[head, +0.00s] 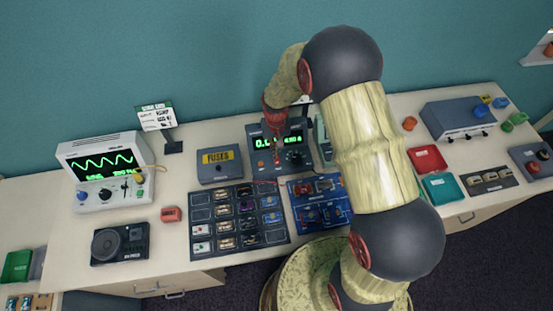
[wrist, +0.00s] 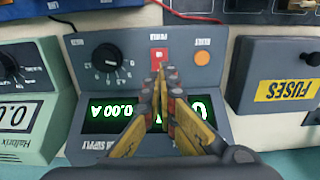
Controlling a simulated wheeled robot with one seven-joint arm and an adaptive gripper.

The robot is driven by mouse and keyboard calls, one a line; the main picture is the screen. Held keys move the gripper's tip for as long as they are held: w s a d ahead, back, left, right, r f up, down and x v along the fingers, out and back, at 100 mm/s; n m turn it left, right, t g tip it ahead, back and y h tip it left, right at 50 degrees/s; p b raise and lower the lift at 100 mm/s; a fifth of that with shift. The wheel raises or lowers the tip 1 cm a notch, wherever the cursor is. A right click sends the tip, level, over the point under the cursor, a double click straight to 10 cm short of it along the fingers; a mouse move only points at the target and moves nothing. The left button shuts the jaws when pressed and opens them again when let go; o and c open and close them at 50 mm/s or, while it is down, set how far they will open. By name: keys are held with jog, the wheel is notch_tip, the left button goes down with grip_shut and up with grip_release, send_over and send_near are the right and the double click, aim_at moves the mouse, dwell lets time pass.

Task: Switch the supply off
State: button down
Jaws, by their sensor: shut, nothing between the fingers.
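The supply is a grey box (wrist: 185,45) with a lit green display (wrist: 112,112), seen upside down in the wrist view. The display reads 0.00 A on one side; my fingers partly cover the rest. A red switch (wrist: 159,55) sits under the label POWER, between a black knob (wrist: 107,57) and an orange round part (wrist: 202,57). My gripper (wrist: 162,72) is shut and empty, its fingertips close to the red switch. Whether they touch it I cannot tell. In the head view my gripper (head: 275,145) is in front of the supply (head: 297,143).
A grey FUSES box (head: 219,170) and a pale green meter (wrist: 30,95) flank the supply closely. A component tray (head: 240,243) and a blue circuit board (head: 320,217) lie in front. A red wire (wrist: 185,14) runs by the supply. An oscilloscope (head: 105,172) stands at the left.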

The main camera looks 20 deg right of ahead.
jog(key=shift+f+b, duration=0.75)
jog(key=shift+f, duration=0.4)
dwell(0.9)
jog(key=shift+r+p, duration=2.1)
jog(key=shift+r, duration=1.45)
jog(key=s+d+r+t+b, duration=0.1)
jog(key=s+r+t+b, duration=0.1)
jog(key=s+r+b, duration=0.6)
jog(key=s+d+r+n+t+b, duration=0.1)
jog(key=s+r+t+b, duration=0.2)
jog(key=s+r+b, duration=0.5)
jog(key=s+r, duration=0.2)
jog(key=s, duration=0.7)
jog(key=shift+t, duration=0.3)
